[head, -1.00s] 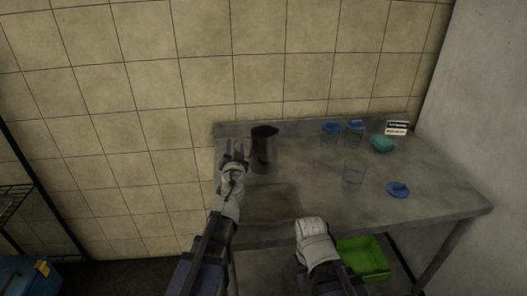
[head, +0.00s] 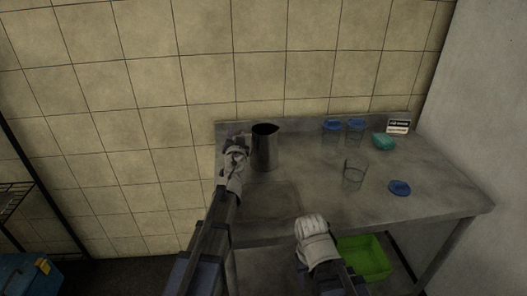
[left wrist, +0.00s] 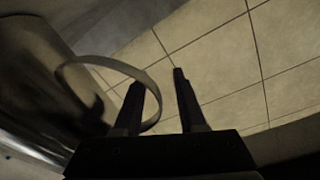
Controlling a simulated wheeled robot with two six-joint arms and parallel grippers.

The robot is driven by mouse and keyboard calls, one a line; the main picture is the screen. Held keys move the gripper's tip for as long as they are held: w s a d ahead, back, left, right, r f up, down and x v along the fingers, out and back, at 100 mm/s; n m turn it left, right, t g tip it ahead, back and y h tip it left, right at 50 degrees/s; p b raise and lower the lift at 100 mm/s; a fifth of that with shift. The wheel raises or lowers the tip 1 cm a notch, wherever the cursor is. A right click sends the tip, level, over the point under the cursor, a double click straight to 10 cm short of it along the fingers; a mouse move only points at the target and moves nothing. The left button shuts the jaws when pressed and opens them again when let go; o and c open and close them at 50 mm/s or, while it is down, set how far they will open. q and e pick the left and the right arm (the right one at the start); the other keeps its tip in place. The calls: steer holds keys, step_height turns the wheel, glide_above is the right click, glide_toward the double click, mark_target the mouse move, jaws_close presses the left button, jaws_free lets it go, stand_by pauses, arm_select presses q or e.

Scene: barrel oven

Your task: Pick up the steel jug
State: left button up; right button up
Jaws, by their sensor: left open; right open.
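The steel jug (head: 266,150) stands upright at the back left of the metal table. In the left wrist view the jug's shiny body (left wrist: 35,85) fills the left side, and its curved handle (left wrist: 157,92) loops out to the right. My left gripper (head: 238,146) is open beside the jug's left side; it also shows in the left wrist view (left wrist: 160,85). There, the handle's outer bend shows between the two fingers, one finger overlapping the loop's opening. I cannot tell whether they touch. My right gripper (head: 313,225) is open and empty near the table's front edge.
On the metal table (head: 440,195) stand two blue-lidded glasses (head: 333,138), a clear glass (head: 354,174), a blue lid (head: 399,187), a teal item (head: 383,141) and a small sign (head: 398,127). A green bin (head: 365,258) sits below. A tiled wall (head: 160,90) is behind.

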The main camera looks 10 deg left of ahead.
arm_select(q)
jaws_close()
stand_by(1.4)
